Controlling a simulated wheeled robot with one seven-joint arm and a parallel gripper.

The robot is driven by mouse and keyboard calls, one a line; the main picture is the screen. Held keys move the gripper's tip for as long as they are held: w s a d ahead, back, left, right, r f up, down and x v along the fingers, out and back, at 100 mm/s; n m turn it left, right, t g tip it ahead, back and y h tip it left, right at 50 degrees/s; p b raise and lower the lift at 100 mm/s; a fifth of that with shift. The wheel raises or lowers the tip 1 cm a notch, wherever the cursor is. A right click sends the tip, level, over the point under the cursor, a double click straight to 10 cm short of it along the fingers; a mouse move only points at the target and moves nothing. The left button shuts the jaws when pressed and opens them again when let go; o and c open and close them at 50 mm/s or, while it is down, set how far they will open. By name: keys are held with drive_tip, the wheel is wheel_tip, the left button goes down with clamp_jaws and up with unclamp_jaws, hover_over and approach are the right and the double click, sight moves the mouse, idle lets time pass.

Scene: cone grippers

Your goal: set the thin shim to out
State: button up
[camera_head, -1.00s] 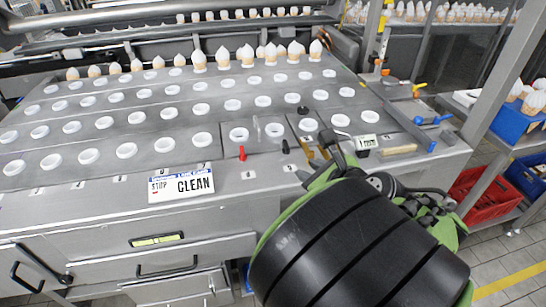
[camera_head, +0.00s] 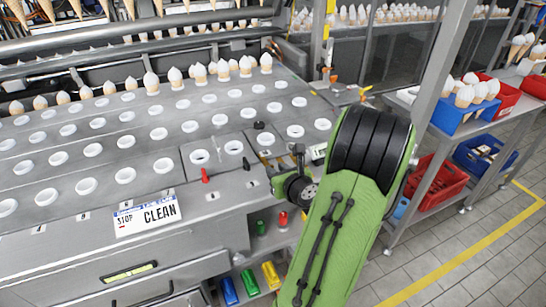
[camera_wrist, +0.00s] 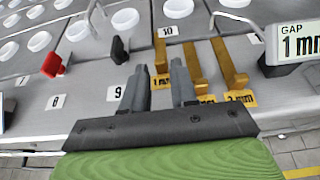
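Three brass shims show side by side in the wrist view. The left shim (camera_wrist: 160,54) is above a yellow tag that seems to read 1 mm. The middle shim (camera_wrist: 195,65) and right shim (camera_wrist: 230,62) sit beside it; the right one's tag is partly legible. My gripper (camera_wrist: 158,76) is open and empty, its dark fingers apart, with the left shim showing between and beyond the tips. No contact is visible. A display (camera_wrist: 293,45) at the right reads GAP 1 mm. In the head view my arm hides most of the shim area.
A red lever (camera_wrist: 52,65) and a black lever (camera_wrist: 119,50) stand left of the shims. A bent metal rod (camera_wrist: 238,22) is at the right. White-ringed holes fill the plate. A CLEAN sign (camera_head: 147,215) is on the front edge. A red crate (camera_head: 436,184) is below right.

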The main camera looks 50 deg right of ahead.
drive_tip(key=shift+w+d+p, duration=0.1)
drive_tip(key=shift+w+p, duration=0.2)
drive_tip(key=shift+p, duration=0.2)
drive_tip(key=x, duration=0.2)
drive_tip(key=shift+w+d+f+b, duration=0.15)
drive_tip(key=shift+w+f+b, duration=0.1)
drive_tip(key=shift+f+b, duration=0.15)
clamp_jaws()
